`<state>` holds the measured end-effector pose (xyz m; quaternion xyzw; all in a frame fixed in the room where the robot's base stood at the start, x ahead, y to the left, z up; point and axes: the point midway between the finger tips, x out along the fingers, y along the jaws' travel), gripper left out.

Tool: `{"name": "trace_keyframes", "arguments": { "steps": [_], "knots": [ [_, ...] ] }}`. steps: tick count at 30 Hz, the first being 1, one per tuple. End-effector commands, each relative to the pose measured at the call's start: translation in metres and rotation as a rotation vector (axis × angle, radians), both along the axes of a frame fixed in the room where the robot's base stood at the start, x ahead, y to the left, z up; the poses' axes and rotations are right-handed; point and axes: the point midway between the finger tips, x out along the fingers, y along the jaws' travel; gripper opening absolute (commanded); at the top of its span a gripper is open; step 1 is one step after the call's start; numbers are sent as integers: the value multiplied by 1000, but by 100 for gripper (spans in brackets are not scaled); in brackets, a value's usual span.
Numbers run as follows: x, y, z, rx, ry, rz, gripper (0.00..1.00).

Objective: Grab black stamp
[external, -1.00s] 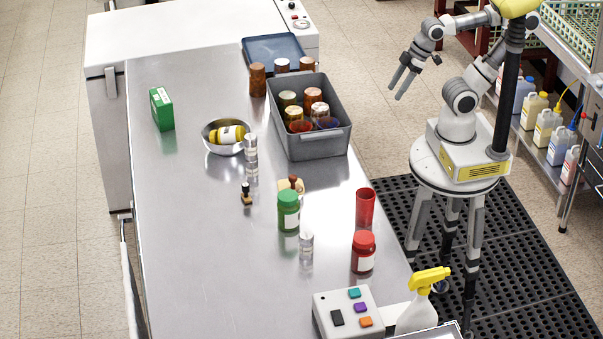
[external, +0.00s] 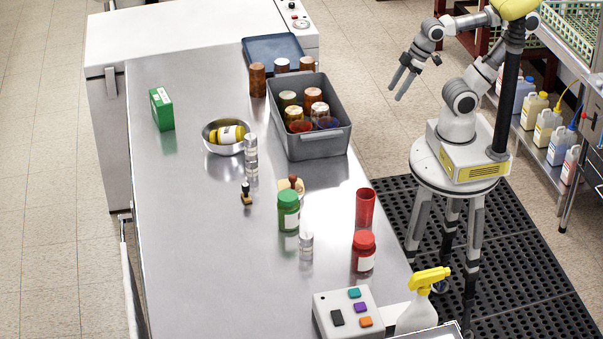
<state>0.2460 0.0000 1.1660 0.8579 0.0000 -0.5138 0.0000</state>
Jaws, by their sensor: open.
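My gripper (external: 401,88) is open and empty.
A green jar (external: 288,211), a clear stacked container (external: 251,157) and a metal bowl (external: 217,143) stand near the black-handled stamp. A grey bin (external: 310,147) of jars, a red cup (external: 365,208) and a red jar (external: 363,252) line the right side. The counter's left front is clear.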

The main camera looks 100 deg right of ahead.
Motion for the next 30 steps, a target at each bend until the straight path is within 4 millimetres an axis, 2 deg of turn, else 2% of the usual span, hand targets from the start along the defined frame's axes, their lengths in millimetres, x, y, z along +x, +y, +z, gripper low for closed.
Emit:
{"name": "trace_keyframes", "arguments": {
  "steps": [19, 22, 26, 30],
  "knots": [
    [0, 0, 0, 0, 0, 0, 65],
    [5, 0, 3, 2, 1, 1, 65],
    [28, 2, 13, 10, 8, 2, 65],
    [72, 5, 28, 23, 20, 2, 65]
  ]
}}
